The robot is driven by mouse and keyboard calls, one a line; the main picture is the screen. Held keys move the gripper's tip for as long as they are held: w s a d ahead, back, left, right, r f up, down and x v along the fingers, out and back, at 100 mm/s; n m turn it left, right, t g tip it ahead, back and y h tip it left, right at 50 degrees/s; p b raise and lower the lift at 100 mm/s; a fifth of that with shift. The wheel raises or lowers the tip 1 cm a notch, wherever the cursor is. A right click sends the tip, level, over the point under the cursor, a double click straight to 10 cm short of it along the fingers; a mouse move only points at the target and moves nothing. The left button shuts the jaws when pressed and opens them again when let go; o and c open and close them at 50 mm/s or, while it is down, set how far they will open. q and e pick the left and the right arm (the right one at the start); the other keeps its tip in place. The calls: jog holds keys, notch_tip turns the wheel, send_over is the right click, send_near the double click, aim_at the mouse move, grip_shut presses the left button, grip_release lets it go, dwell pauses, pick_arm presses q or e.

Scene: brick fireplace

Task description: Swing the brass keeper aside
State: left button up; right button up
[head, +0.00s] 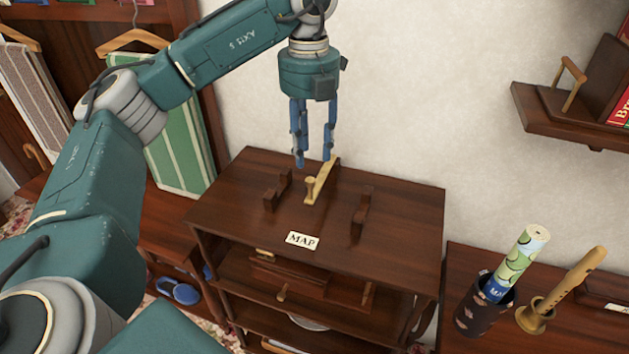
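The brass keeper (323,182) is a pale gold bar with a small upright knob at its near end. It sits on top of the dark wooden shelf unit (410,200), between two wooden cradle blocks, and points from the near side toward the wall. My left gripper (313,162) points down over the keeper's far part, with its blue fingers apart and nothing between them. Whether a fingertip touches the keeper cannot be told. My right gripper is not in view.
The left cradle block (277,191) and right cradle block (361,212) flank the keeper. A MAP label (302,240) is at the front. A rolled map (523,260) stands in a dark cup (484,308) beside a wooden recorder (575,279). A wall shelf (560,120) is at right.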

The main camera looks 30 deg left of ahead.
aim_at(309, 180)
pick_arm(q)
jog(key=shift+s+a+f, duration=0.1)
jog(key=shift+a+f, duration=0.1)
jog(key=shift+f, duration=0.1)
notch_tip(309, 180, down, 8)
jog(key=p, duration=0.3)
jog(key=shift+d+f, duration=0.1)
jog(key=shift+f, duration=0.85)
grip_shut()
